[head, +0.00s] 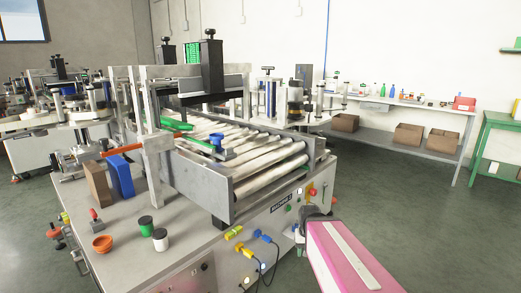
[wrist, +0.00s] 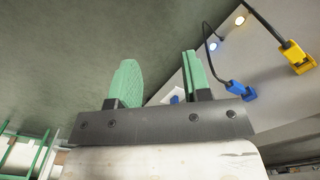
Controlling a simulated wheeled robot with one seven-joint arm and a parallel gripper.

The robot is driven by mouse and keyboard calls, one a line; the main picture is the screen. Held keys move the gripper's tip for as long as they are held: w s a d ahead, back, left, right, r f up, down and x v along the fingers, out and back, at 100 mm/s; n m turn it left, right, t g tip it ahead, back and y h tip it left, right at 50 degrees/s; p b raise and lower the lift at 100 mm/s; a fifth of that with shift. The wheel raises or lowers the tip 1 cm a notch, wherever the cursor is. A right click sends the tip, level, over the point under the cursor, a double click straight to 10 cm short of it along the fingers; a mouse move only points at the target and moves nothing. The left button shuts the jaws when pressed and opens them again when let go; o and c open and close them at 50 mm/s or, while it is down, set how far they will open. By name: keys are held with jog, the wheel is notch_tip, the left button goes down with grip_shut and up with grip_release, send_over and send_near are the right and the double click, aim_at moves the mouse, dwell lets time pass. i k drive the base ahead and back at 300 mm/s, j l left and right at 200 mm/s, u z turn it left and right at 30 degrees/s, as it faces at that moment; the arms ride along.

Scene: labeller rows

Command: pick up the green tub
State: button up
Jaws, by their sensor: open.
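The green tub (head: 145,226) is small and dark green with a dark lid. It stands upright on the front left of the machine's grey top in the head view. A white tub (head: 160,239) with a black lid stands close beside it, and an orange bowl (head: 102,244) is to its left. My gripper (wrist: 160,78) is open, with two green fingers apart and no object held between them. It is beside the machine's front panel, well to the right of the green tub. The tub does not show in the wrist view.
Brown (head: 97,184) and blue (head: 122,176) boxes stand behind the tubs. The metal roller conveyor (head: 245,165) rises to their right. Blue (wrist: 240,91) and yellow (wrist: 298,58) plugs with cables stick out of the front panel near my gripper. The floor at right is clear.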

aim_at(145, 223)
jog(key=u, duration=1.7)
jog(key=j+u, duration=0.2)
jog(key=u, duration=0.25)
jog(key=i+l, duration=0.1)
